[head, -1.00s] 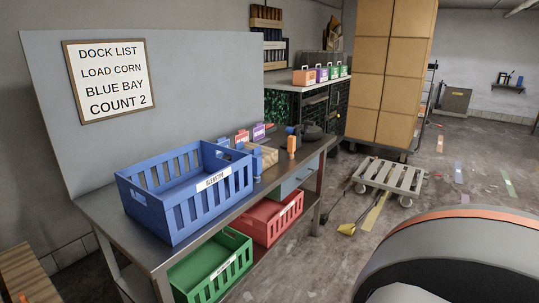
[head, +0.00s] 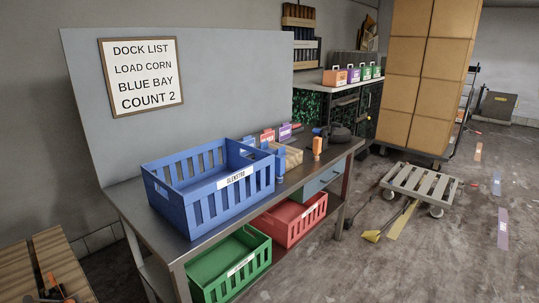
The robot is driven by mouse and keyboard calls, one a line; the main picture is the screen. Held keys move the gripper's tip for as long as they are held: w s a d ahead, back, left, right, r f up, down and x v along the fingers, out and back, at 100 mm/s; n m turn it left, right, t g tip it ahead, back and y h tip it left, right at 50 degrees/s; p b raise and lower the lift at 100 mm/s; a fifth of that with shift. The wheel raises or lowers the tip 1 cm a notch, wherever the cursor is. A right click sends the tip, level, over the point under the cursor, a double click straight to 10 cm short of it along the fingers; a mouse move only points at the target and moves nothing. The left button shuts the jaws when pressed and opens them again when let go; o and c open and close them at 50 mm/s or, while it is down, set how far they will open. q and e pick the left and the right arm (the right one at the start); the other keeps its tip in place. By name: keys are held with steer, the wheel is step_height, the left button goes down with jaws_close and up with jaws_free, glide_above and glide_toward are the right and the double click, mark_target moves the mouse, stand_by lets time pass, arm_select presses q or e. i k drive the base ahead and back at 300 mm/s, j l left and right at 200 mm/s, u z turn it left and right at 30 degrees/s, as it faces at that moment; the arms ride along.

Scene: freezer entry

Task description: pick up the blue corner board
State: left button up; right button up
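I cannot single out a blue corner board with certainty in the head view. A small upright blue piece (head: 280,162) stands on the metal bench (head: 190,248), just right of the large blue crate (head: 205,207). A pale blue strip (head: 497,184) lies on the floor at the far right; whether it is a board or a marking is unclear. Small blue, red and purple labelled pieces stand behind the crate, the purple one (head: 285,132) at the right. Neither of my grippers is in view.
A red crate (head: 293,222) and green crate (head: 232,270) sit under the bench. A low slatted cart (head: 420,182) and yellow-ended tool (head: 372,236) are on the floor at right. Stacked cartons (head: 425,85) stand behind. The front right floor is clear.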

mark_target(264, 146)
steer(key=u, duration=2.35)
steer(key=z, duration=2.35)
steer(key=i+l+u, duration=0.2)
steer(key=i+l, duration=0.8)
